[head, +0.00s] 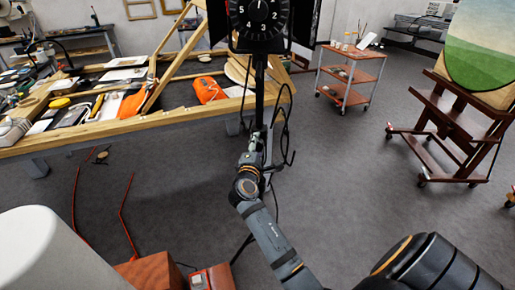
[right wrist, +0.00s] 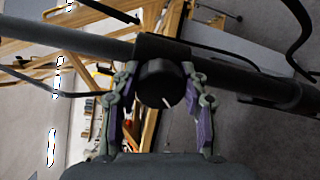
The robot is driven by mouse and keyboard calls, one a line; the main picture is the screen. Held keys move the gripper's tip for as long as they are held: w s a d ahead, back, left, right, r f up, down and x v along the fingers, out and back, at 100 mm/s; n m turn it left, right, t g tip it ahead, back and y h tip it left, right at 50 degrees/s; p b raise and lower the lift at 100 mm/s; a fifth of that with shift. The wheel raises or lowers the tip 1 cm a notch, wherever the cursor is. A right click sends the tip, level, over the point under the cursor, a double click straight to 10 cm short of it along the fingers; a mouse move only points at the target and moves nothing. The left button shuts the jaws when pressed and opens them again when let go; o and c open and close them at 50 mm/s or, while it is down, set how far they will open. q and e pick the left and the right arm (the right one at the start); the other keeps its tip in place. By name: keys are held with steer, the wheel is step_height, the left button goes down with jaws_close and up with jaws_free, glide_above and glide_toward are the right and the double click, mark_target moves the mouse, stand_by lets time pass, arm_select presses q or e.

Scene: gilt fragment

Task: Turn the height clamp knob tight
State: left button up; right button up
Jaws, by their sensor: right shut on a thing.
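The height clamp knob (right wrist: 158,80) is a round black knob with a short white mark, on a dark collar (right wrist: 163,46) around the stand's pole (right wrist: 90,46). In the right wrist view the fingers of my right gripper (right wrist: 160,72), with purple pads, lie on both sides of the knob and are shut on it. In the head view my right gripper (head: 257,145) reaches up to the black upright pole (head: 259,92), and it hides the knob. A black dial face (head: 262,18) tops the pole. My left gripper is not in view.
A wooden workbench (head: 120,129) with tools and orange items stands behind and left of the pole. Black cables (head: 287,135) hang by the pole. A wheeled cart (head: 350,78) and a wooden easel (head: 450,130) stand to the right. The grey floor (head: 350,160) between is clear.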

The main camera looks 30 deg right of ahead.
steer(key=shift+m, duration=0.3)
steer(key=o, duration=1.2)
steer(key=shift+c, duration=0.2)
